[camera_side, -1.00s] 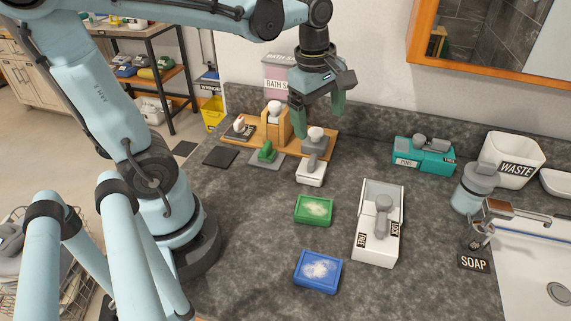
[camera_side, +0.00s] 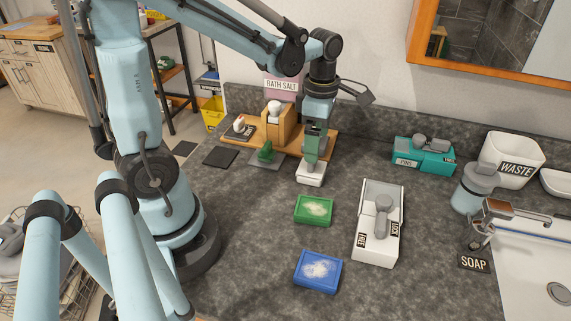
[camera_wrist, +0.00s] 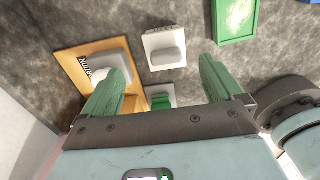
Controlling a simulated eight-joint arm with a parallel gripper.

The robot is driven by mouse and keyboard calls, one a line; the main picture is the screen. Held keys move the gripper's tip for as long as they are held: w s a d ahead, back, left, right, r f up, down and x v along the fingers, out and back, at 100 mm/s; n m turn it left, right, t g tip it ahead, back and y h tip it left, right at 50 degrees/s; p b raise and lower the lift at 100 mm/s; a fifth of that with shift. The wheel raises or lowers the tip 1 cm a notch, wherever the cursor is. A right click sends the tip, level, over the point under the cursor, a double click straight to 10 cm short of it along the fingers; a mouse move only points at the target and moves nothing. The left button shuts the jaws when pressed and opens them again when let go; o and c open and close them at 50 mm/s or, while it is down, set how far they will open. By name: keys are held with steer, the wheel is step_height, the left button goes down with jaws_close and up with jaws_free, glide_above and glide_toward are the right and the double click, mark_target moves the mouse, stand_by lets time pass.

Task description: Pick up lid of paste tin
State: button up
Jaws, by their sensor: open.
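My gripper (camera_side: 313,157) is open and empty, pointing down over the back of the counter. In the wrist view its green fingers (camera_wrist: 158,67) are spread, with nothing between their tips. A small white square piece with a grey rounded top (camera_side: 311,178) is just below and in front of the fingers; it also shows in the wrist view (camera_wrist: 165,50). An open green tin (camera_side: 314,210) and an open blue tin (camera_side: 318,272), both with white paste inside, stand nearer the front. No lid is on either. I cannot tell which piece is the lid.
A wooden board (camera_side: 236,137) with a nail set and holder lies behind. A green-handled piece (camera_side: 265,152) on a grey pad is left of my gripper. A white FREE/LOCK box (camera_side: 378,245) and a teal pins box (camera_side: 423,160) stand right.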

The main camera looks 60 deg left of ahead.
mark_target(312, 165)
steer(key=shift+s+d+f, duration=0.1)
steer(key=shift+s+f, duration=0.15)
steer(key=shift+f, duration=0.8)
steer(key=shift+s+d+f, duration=0.1)
steer(key=shift+s+f, duration=0.1)
steer(key=shift+f, duration=1.6)
steer(key=shift+c, duration=0.2)
steer(key=c, duration=1.1)
steer(key=shift+r, duration=0.1)
